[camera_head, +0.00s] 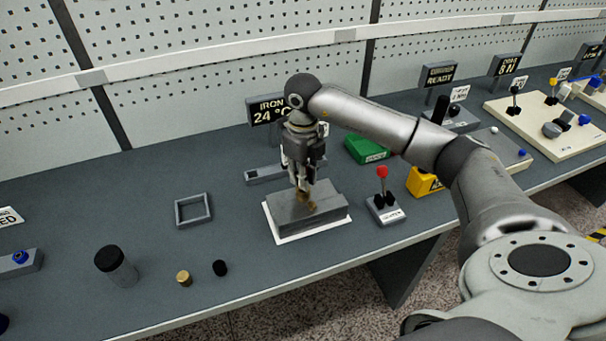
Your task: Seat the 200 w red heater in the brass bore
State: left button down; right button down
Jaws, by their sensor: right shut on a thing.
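My right gripper (304,186) points down over a grey metal block (332,205) near the middle of the bench. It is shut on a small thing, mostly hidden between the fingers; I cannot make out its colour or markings. Small brass-coloured parts (309,204) show just below the fingertips at the block's top. I cannot tell whether they are the brass bore's rim or whether the held thing has entered it. No red heater can be made out. My left gripper is not in view.
The block stands on a white mat (285,239). A red-knobbed lever (382,176), a green box (366,149) and a yellow box (424,183) stand to its right. A square frame (193,210), dark-capped jar (116,266), brass cylinder (183,278) and black piece (220,268) lie left.

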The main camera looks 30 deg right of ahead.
jog(key=shift+f, duration=0.15)
dwell(0.4)
jog(key=c, duration=1.4)
grip_release()
jog(key=shift+o, duration=0.2)
jog(key=shift+r, duration=0.3)
notch_tip(320, 180, up, 12)
jog(key=shift+f, duration=0.25)
jog(key=shift+f, duration=0.1)
